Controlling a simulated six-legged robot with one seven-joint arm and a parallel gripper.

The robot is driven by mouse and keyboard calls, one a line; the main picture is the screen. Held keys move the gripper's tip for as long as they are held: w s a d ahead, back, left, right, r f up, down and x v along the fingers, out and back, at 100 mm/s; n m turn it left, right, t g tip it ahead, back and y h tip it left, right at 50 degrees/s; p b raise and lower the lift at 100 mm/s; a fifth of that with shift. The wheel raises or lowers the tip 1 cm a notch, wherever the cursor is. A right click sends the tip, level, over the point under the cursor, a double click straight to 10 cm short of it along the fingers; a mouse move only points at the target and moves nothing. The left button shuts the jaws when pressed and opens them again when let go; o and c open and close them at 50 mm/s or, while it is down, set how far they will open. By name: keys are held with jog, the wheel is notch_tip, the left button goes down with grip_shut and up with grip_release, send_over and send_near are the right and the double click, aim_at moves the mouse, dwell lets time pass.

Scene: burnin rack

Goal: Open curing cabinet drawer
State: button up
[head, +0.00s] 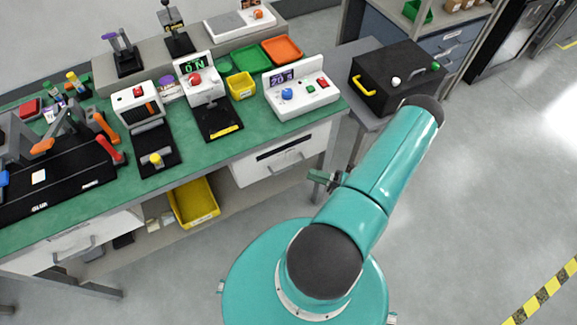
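A black box (398,78) with a yellow handle on its left side, a white knob and a green button stands on a grey side table at the upper right. It may be the curing cabinet; no label is readable. Another white drawer (75,240) with a grey bar handle is under the bench's left part. My teal arm rises across the middle. A small part of my gripper (317,179) shows left of the arm, apart from the drawer front; its fingers are mostly hidden.
The green workbench (255,135) holds several instruments, a yellow bin (241,86) and green and orange trays. A larger yellow bin (194,203) lies on the lower shelf. Blue-grey drawers (455,50) stand at the back right. The grey floor at right is clear.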

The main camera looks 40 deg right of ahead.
aim_at(290, 166)
jog(key=x, duration=0.9)
jog(key=shift+w+a, duration=0.1)
jog(key=shift+w, duration=0.05)
grip_shut()
